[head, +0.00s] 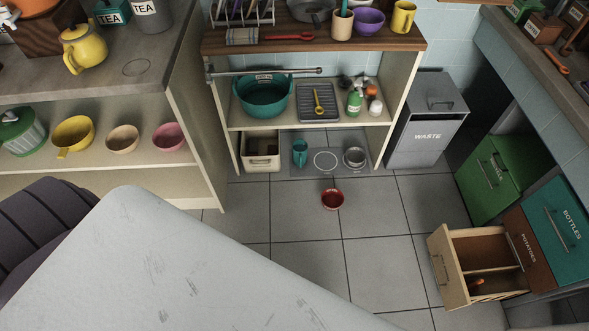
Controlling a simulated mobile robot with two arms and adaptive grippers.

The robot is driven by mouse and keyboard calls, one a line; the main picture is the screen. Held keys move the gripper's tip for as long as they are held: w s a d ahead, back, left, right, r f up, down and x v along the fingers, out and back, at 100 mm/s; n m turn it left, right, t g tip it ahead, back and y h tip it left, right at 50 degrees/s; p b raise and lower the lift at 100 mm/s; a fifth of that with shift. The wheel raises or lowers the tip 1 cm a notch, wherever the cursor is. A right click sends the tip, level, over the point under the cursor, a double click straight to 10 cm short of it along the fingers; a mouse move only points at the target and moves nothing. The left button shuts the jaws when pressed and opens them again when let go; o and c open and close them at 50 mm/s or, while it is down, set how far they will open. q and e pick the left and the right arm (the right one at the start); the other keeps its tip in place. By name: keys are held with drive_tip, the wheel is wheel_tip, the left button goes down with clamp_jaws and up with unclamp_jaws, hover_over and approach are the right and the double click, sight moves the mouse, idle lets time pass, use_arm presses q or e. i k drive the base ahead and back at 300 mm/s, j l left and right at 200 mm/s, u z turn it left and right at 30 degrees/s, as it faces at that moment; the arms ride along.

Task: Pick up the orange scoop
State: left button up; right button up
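An orange scoop-like utensil (557,62) lies on the counter at the right edge of the head view, in front of some labelled boxes. Its bowl seems to be at the lower end, but it is small in the picture. A small orange-red item (478,283) lies inside the open drawer at the lower right; I cannot tell what it is. Neither of my grippers shows in this view.
The open drawer (447,262) juts out over the floor at the right. A red bowl (333,199) stands on the floor tiles. A pale tabletop (170,270) fills the lower left. The tiled floor (375,255) in the middle is mostly clear. A grey waste bin (427,140) stands behind.

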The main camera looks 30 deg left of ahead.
sight(472, 286)
drive_tip(key=u, duration=0.45)
drive_tip(key=z, duration=1.7)
